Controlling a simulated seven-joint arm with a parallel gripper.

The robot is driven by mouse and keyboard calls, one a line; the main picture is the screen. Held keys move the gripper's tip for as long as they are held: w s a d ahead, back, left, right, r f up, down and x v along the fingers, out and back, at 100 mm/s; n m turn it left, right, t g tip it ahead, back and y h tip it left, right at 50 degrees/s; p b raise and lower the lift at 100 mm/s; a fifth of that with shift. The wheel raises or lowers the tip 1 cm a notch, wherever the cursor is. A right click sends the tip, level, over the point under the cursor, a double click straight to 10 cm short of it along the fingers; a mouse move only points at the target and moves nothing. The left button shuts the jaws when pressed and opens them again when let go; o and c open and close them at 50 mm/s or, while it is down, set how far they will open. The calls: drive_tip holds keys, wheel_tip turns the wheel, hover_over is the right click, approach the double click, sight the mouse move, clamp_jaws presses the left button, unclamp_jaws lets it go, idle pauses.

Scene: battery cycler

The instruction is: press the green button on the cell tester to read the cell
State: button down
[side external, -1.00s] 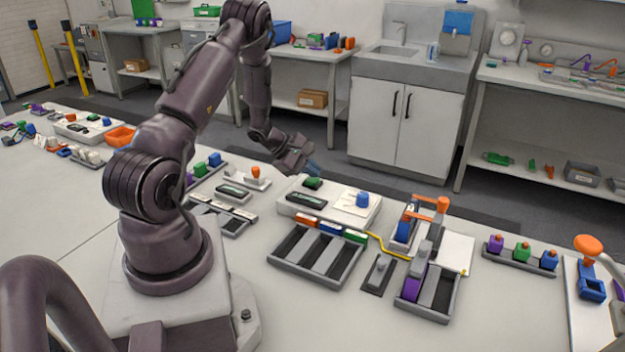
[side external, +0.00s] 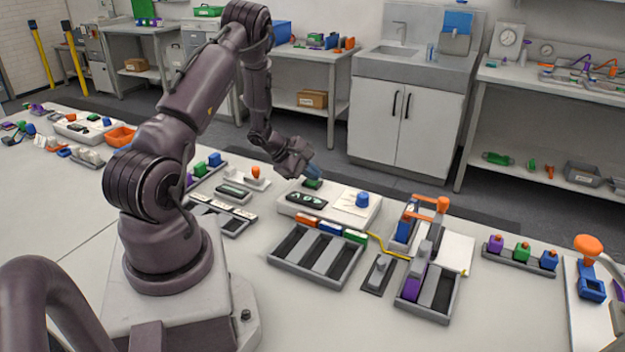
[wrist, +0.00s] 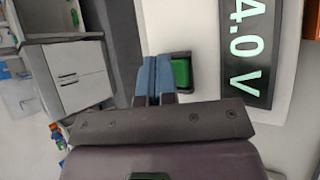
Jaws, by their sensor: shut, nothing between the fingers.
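The cell tester (side external: 335,212) is a white box on the bench in the side view. Its green button (side external: 312,184) sits at the back left of its top, and the button also shows in the wrist view (wrist: 181,73). Its dark display (side external: 306,200) is lit; in the wrist view the display (wrist: 246,45) reads "4.0 V". My gripper (side external: 314,172) is shut and empty, with its blue fingertips at the button. In the wrist view the fingers (wrist: 154,75) lie just left of the green button's face and overlap its dark surround. Whether they touch it I cannot tell.
A grey tray (side external: 275,262) with orange, blue and green cells at its back edge stands in front of the tester. A blue piece (side external: 362,199) stands on the tester's right side. A fixture with an orange clamp (side external: 430,203) stands to the right.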

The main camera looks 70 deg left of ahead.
sight(312, 182)
drive_tip(key=shift+r, duration=0.9)
drive_tip(key=shift+r, duration=0.15)
drive_tip(key=shift+r, duration=2.4)
